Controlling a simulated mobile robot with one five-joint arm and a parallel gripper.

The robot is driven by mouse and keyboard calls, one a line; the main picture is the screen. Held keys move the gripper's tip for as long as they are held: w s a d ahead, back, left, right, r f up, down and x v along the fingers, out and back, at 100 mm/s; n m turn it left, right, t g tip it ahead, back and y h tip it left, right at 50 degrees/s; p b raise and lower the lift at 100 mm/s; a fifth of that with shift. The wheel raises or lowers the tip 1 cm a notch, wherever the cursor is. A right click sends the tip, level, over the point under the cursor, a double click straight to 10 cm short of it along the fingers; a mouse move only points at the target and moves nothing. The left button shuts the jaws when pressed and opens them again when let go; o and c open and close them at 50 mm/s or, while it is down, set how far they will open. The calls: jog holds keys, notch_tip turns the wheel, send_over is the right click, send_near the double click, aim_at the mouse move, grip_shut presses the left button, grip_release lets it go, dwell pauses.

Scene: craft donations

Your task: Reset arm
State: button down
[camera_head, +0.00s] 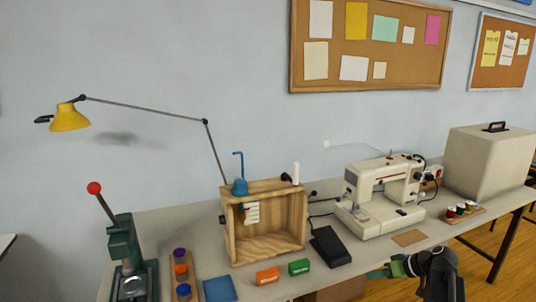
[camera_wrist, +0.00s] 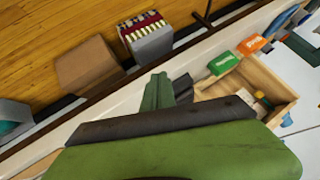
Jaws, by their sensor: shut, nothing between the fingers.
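My gripper (camera_head: 381,273) shows at the lower right in the head view, with green fingers pointing left near the front edge of the table (camera_head: 345,277). It is shut and empty. In the wrist view my gripper (camera_wrist: 166,90) fills the lower middle, its green and dark parts covering much of the scene. The dark wrist behind it stands at the bottom right of the head view.
A wooden box (camera_head: 264,252), a green block (camera_head: 299,267), an orange block (camera_head: 267,276), a black pedal (camera_head: 330,247) and a sewing machine (camera_head: 385,200) stand on the table. A cardboard box (camera_wrist: 88,66) and a grey bin (camera_wrist: 152,43) are on the floor.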

jog(key=s+a+f+m+g+h, duration=0.1)
jog(key=s+a+f+g+h, duration=0.15)
jog(key=a, duration=0.65)
jog(key=s+a+f+g+h, duration=0.2)
jog(key=s+a+f, duration=0.15)
jog(key=a, duration=0.45)
jog(key=s+a+f+m+g+h, duration=0.15)
jog(key=s+a, duration=0.25)
jog(key=a, duration=0.5)
notch_tip(320, 180, up, 13)
jog(key=p, duration=1.3)
jog(key=shift+w+d+r+g+h, duration=0.2)
jog(key=shift+w+d+g+h, duration=0.1)
jog(key=shift+w, duration=0.1)
